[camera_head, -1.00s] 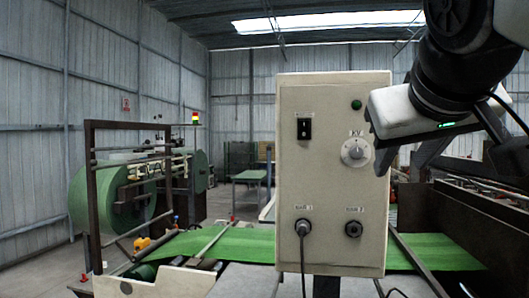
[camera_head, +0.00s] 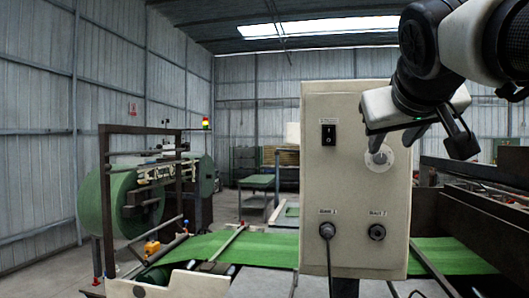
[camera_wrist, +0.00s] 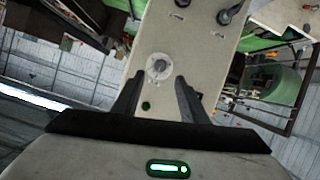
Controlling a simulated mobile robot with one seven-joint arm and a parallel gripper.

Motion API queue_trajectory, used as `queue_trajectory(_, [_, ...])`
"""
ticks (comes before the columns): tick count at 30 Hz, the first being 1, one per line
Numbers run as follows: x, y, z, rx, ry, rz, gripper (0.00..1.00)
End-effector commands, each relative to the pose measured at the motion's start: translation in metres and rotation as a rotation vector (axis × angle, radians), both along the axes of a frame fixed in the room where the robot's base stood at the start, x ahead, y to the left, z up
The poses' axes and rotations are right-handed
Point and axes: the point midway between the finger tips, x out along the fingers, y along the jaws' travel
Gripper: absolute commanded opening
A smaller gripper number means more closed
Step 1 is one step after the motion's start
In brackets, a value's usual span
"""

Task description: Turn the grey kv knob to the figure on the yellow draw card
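The grey kv knob (camera_head: 379,157) sits on a round pale dial at the upper right of a cream control box (camera_head: 345,220). My gripper (camera_head: 416,140) is in front of the box's upper right, partly hiding the dial and its label. In the wrist view the knob (camera_wrist: 159,67) shows just beyond and between the tips of my gripper (camera_wrist: 159,79). The fingers are apart with nothing between them, and the gripper appears short of the knob. The knob's pointer and the dial figures are too small to read. I see no yellow draw card in either view.
The box also carries a black rocker switch (camera_head: 328,134), a socket with a cabled plug (camera_head: 327,231) and an empty socket (camera_head: 377,232). Green sheet (camera_head: 450,256) runs behind the box.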

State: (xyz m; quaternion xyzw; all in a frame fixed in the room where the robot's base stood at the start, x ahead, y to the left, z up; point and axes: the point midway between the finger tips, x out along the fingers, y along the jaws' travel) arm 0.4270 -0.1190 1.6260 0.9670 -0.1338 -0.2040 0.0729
Motion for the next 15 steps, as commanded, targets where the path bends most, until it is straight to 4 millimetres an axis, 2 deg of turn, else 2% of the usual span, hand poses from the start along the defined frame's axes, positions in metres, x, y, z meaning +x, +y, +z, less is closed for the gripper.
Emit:
queue_trajectory(1, [0.011, -0.003, -0.005, 0.001, 0.005, 0.000, 0.39])
queue_trajectory(6, [0.041, -0.013, -0.017, 0.000, 0.004, 0.000, 0.39])
queue_trajectory(10, [0.058, -0.019, -0.024, 0.001, 0.003, -0.001, 0.39])
queue_trajectory(15, [0.070, -0.022, -0.029, 0.001, 0.001, 0.001, 0.39])
